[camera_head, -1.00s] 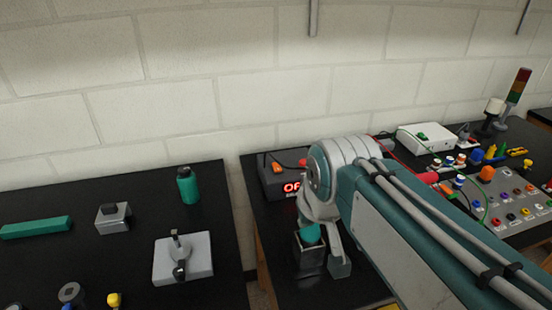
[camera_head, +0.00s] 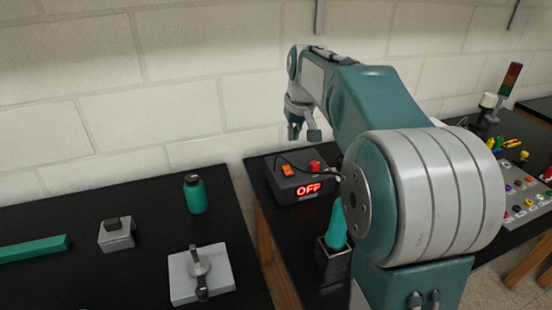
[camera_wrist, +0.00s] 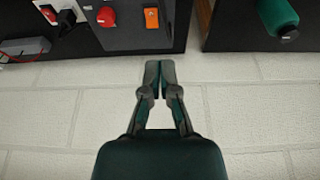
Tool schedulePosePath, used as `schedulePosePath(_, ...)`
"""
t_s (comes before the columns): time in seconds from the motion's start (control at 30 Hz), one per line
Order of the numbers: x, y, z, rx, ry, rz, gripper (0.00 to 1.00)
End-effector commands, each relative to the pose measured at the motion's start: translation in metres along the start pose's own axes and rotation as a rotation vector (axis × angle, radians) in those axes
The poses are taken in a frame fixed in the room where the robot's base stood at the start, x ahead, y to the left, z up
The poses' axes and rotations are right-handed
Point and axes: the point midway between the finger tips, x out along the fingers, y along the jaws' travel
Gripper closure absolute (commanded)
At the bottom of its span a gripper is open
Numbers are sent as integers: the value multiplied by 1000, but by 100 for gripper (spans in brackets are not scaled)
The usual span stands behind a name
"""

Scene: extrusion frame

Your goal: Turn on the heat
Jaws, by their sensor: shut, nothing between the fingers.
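A dark control box (camera_head: 305,181) stands at the back of the right-hand table in the head view. Its front display (camera_head: 309,188) glows red and reads OFF. On its top are an orange switch (camera_head: 288,170) and a red knob (camera_head: 315,167). In the wrist view the orange switch (camera_wrist: 151,18) and the red knob (camera_wrist: 106,17) show at the top edge. My gripper (camera_head: 303,136) is above the box in the head view, apart from it. In the wrist view my gripper (camera_wrist: 158,72) has its fingertips together, with nothing between them, just below the orange switch in the picture.
A teal soldering-iron-like tool in a dark holder (camera_head: 333,262) stands in front of the box, partly hidden by my arm. A green bottle (camera_head: 195,194) and a grey lever block (camera_head: 201,276) sit on the left table. A button panel (camera_head: 522,200) lies right. A wall stands behind.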

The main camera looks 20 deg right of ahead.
Motion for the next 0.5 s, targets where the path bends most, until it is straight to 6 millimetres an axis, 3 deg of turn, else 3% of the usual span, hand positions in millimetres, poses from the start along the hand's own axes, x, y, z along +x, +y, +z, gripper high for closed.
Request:
schedulePosePath(0.2,23,22,-25,3,-21,-7,100)
schedulePosePath(0.5,26,23,-28,1,-23,-6,100)
